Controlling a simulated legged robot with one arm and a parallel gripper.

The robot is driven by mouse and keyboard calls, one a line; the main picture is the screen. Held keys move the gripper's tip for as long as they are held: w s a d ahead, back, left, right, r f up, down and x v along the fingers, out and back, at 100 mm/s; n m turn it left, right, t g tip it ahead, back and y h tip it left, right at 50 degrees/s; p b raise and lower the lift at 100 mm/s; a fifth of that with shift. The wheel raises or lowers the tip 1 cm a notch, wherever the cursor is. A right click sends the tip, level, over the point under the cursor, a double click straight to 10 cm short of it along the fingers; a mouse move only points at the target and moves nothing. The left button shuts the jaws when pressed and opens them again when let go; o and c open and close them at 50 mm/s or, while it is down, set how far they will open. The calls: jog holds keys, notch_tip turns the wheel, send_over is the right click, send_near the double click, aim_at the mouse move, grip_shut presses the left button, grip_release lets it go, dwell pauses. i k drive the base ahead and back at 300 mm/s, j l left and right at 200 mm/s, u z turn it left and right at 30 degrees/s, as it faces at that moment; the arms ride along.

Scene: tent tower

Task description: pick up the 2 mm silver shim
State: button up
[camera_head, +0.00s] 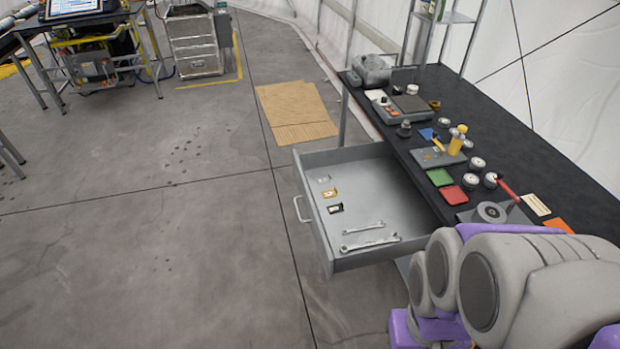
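An open grey drawer (365,185) extends from under the black-topped bench. Along its left side lie three small flat pieces in a row. The farthest is a pale silver shim (324,179), the middle one is a gold shim (329,193), and the nearest is a black piece (335,208). Their markings are too small to read, so I cannot confirm the 2 mm thickness. My arm's grey and purple links fill the lower right corner, to the right of the drawer. My gripper's fingers are not in view.
Two silver wrenches (368,243) lie at the drawer's near end. The drawer handle (302,209) sticks out on the left. The bench top (545,150) carries tools, coloured pads and several small round pieces. Cardboard (296,112) lies on the floor behind. The floor left of the drawer is clear.

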aim_at(327, 180)
jog(key=i+j, duration=0.2)
jog(key=i, duration=0.25)
jog(key=i+j+u, duration=0.1)
jog(key=i, duration=0.35)
jog(key=j, duration=0.1)
